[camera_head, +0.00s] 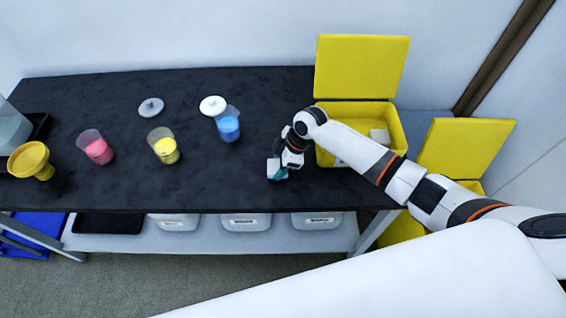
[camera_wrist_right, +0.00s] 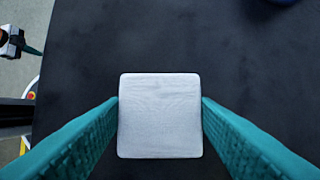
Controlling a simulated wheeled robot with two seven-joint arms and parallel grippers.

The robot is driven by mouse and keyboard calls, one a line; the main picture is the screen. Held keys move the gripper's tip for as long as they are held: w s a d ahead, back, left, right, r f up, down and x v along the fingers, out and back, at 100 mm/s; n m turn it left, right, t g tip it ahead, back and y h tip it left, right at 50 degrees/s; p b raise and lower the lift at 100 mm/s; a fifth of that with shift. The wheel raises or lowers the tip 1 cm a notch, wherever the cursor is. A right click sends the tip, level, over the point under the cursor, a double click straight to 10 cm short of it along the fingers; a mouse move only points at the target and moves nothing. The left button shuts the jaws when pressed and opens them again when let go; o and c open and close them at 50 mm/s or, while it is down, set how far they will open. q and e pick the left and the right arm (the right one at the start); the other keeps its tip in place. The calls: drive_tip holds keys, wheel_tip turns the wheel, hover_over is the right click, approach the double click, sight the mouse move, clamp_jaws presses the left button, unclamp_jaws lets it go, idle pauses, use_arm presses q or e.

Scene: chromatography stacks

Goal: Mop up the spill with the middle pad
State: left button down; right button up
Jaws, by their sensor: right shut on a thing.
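My right gripper (camera_head: 279,169) is shut on a white square pad (camera_wrist_right: 160,115), just above or on the dark table in front of the open yellow box. In the right wrist view, its two teal fingers press the pad's left and right sides. The gripper mostly hides the pad in the head view, and I cannot tell whether it touches the tabletop. I cannot make out a spill in either view. Part of what looks like my left gripper (camera_wrist_right: 17,42) shows at the wrist view's upper left edge; its jaws are unclear.
The open yellow box (camera_head: 356,104) at the right holds white pieces. Another yellow bin (camera_head: 466,150) stands beyond the table's right end. Beakers of blue (camera_head: 228,126), yellow (camera_head: 164,148) and pink (camera_head: 97,149) stand left, with a yellow funnel (camera_head: 31,160). The front middle is clear.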

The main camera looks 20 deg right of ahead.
drive_tip(key=shift+d, duration=0.1)
drive_tip(key=shift+s+d+p, duration=0.3)
drive_tip(key=shift+d+p, duration=0.05)
drive_tip(key=shift+d, duration=0.6)
drive_tip(key=shift+s+d+p, duration=0.3)
drive_tip(key=shift+d, duration=0.6)
drive_tip(key=shift+s+a+p, duration=0.35)
drive_tip(key=shift+a+p, duration=0.05)
drive_tip(key=shift+a, duration=0.25)
drive_tip(key=shift+s+a+p, duration=0.3)
drive_tip(key=shift+a+p, duration=0.05)
drive_tip(key=shift+a, duration=0.25)
drive_tip(key=shift+w+d+f+b, duration=0.1)
drive_tip(key=shift+w+d+b, duration=0.1)
drive_tip(key=shift+w+b, duration=0.4)
drive_tip(key=shift+w+d+b, duration=0.2)
drive_tip(key=shift+w+b, duration=0.2)
drive_tip(key=shift+w, duration=0.3)
drive_tip(key=shift+w+d+b, duration=0.15)
drive_tip(key=shift+w+b, duration=0.2)
drive_tip(key=shift+w, duration=0.3)
drive_tip(key=shift+s, duration=0.15)
